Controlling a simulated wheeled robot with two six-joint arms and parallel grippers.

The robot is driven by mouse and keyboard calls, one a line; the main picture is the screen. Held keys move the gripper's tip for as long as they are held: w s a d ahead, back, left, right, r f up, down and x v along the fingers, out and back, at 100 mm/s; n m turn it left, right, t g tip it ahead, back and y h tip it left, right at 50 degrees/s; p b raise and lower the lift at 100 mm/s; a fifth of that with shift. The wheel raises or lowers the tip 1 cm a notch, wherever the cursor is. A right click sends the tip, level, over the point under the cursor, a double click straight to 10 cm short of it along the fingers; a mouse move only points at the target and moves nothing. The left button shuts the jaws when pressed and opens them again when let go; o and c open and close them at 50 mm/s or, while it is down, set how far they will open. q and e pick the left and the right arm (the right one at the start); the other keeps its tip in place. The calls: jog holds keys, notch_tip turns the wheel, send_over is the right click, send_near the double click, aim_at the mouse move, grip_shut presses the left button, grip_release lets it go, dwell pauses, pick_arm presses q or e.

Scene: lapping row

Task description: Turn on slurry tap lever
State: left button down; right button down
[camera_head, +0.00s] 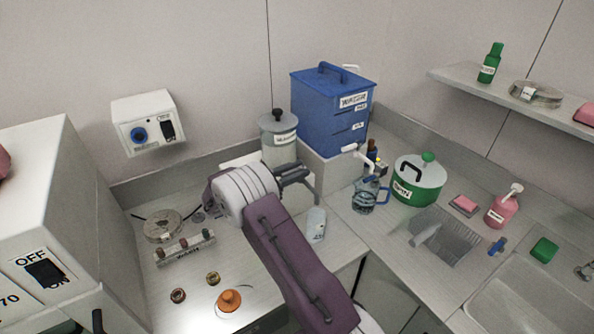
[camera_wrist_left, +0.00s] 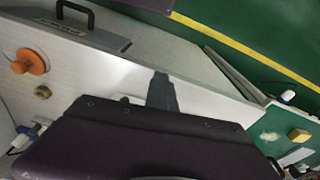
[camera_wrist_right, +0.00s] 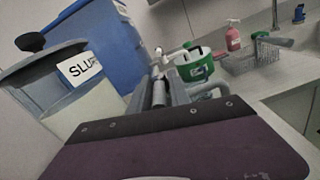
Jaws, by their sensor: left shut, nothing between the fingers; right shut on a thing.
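The slurry container (camera_head: 279,148) is a pale grey cylinder with a dark knobbed lid. It also shows at the left in the right wrist view (camera_wrist_right: 75,100), with a label starting "SLU". My right gripper (camera_head: 308,176) is just right of its lower part, beside where its tap is. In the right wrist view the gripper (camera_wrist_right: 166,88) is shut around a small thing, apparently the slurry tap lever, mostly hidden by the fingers.
A blue tank (camera_head: 325,115) with a white tap stands right of the slurry container, close to my right gripper. A clear jug (camera_head: 366,195) and a green pot (camera_head: 418,182) stand further right. An orange knob (camera_head: 229,300) is on the left bench.

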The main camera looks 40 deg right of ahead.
jog(key=shift+r+n+t, duration=0.1)
jog(key=shift+n+t, duration=0.2)
dwell(0.7)
jog(key=shift+t+p, duration=0.3)
jog(key=shift+t, duration=0.1)
jog(key=shift+s+n+t, duration=0.1)
jog(key=shift+n+t, duration=0.8)
jog(key=shift+t, duration=0.1)
jog(key=shift+s+n+t, duration=0.1)
jog(key=shift+n+t, duration=0.5)
jog(key=shift+t, duration=0.3)
jog(key=shift+s+n+t+y+b, duration=0.15)
jog(key=shift+n+t+y, duration=0.2)
jog(key=shift+n+t, duration=0.35)
jog(key=shift+w+n+t+y+b, duration=0.15)
jog(key=shift+n+t+y, duration=0.25)
jog(key=shift+t, duration=0.6)
jog(key=shift+s+t, duration=0.1)
jog(key=shift+t, duration=0.2)
jog(key=c, duration=1.4)
grip_release()
